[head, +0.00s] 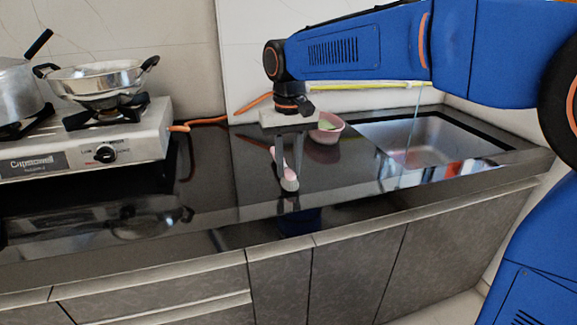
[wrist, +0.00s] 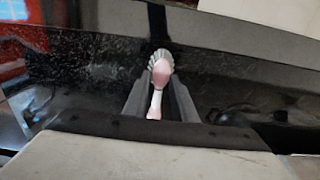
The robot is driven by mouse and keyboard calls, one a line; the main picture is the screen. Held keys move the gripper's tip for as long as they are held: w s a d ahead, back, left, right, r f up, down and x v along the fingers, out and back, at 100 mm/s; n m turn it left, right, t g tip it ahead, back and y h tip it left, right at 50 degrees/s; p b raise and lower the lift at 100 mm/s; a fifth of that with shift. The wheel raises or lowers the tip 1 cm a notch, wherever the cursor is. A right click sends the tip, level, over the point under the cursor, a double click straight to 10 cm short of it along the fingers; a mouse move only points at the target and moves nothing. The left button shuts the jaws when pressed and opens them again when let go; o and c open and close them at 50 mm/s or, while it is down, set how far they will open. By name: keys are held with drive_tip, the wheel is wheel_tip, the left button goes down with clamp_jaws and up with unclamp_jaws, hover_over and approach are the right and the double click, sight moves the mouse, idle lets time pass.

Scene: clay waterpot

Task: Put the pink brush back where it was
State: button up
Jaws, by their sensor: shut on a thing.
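The pink brush (head: 287,171) has a pink handle and a pale bristle head. It is at the dark counter (head: 215,190), near its front edge, left of the sink. My gripper (head: 289,176) points straight down with its fingers on either side of the brush, shut on it. In the wrist view the brush (wrist: 157,88) lies lengthwise between the two grey fingers of my gripper (wrist: 159,90), bristle head at the far end. I cannot tell whether the brush touches the counter or hangs just above it.
A steel sink (head: 430,145) is at the right. A gas stove (head: 85,143) with a metal pan (head: 95,80) and a pot (head: 18,92) is at the left. The counter between is mostly clear.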

drive_tip(key=shift+f, duration=0.35)
drive_tip(key=shift+f, duration=0.2)
drive_tip(key=o, duration=1)
drive_tip(key=shift+o, duration=0.2)
wheel_tip(320, 180, up, 12)
drive_tip(key=shift+r, duration=0.25)
drive_tip(key=s+d+f+m+t, duration=0.1)
drive_tip(key=s+d+f, duration=0.3)
drive_tip(key=s+d, duration=0.3)
drive_tip(key=s+d+f+m+t, duration=0.1)
drive_tip(key=s+d+f, duration=0.35)
drive_tip(key=d, duration=0.45)
drive_tip(key=s+d+f+t, duration=0.1)
drive_tip(key=s+d+f, duration=0.3)
drive_tip(key=s+d, duration=0.3)
drive_tip(key=s+d+f, duration=0.2)
drive_tip(key=s+f, duration=0.1)
drive_tip(key=f, duration=0.1)
drive_tip(key=s+d+f+m+t, duration=0.1)
drive_tip(key=s+d+f, duration=0.2)
drive_tip(key=f, duration=0.2)
drive_tip(key=shift+f+t, duration=0.15)
drive_tip(key=shift+t, duration=0.15)
